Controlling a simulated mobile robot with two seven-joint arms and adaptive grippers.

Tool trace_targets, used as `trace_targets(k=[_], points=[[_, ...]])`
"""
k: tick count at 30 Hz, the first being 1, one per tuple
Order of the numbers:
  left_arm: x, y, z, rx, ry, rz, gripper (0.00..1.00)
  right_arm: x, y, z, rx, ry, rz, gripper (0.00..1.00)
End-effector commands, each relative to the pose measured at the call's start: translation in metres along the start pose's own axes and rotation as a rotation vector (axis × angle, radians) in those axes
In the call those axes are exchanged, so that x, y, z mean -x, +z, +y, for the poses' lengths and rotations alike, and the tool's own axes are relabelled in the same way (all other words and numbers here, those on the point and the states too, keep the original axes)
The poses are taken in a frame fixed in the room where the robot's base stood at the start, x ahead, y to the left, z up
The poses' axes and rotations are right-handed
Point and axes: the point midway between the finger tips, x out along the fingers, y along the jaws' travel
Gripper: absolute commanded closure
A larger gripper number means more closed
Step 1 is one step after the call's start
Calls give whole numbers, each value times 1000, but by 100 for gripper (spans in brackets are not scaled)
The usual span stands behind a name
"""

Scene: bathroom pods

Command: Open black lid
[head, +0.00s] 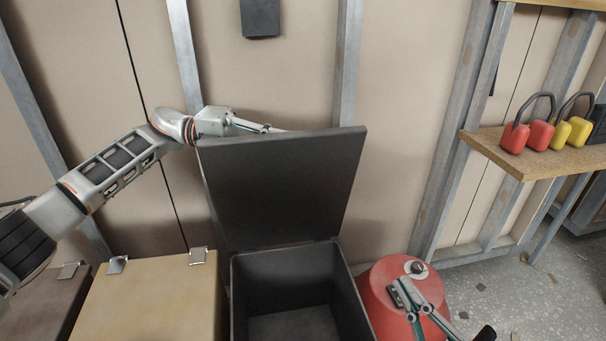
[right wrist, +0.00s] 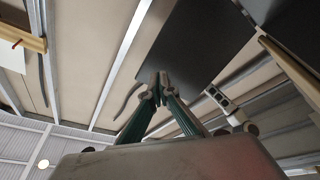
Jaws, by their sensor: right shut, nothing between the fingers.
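The black lid (head: 283,185) stands raised, near upright, at the back of an open black box (head: 290,267). The inside of the box shows and looks empty. My left gripper (head: 262,127) is at the lid's top left edge, partly hidden behind it, so I cannot tell how its fingers sit. My right gripper (head: 402,292) is shut and empty, to the right of the box and over a red rounded container. In the right wrist view its fingertips (right wrist: 160,85) are together, and a dark panel (right wrist: 195,42), seemingly the lid, shows beyond them.
A tan box (head: 150,300) with metal hinges stands left of the black box, with a brown one beyond it. The red container (head: 375,290) stands on the right. A wooden shelf (head: 530,160) holds red and yellow padlock-like items. The wall is close behind the lid.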

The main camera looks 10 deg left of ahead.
Motion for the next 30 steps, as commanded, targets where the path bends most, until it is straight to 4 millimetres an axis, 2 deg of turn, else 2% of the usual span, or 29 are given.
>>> trace_targets(k=[1,6,12,21,26,30], points=[[0,0,-1,0,0,0,100,-15,-14,8,65,-4,72,100],[0,0,0,0,0,0,100,-52,-56,19,276,-49,279,100],[0,0,0,0,0,0,100,-84,-86,18,527,-141,456,100],[0,0,0,0,0,0,100,-109,-92,17,760,-251,544,100],[0,0,0,0,0,0,100,-116,-93,15,787,-264,550,100],[0,0,0,0,0,1,100,-130,-100,8,787,-263,550,100]])
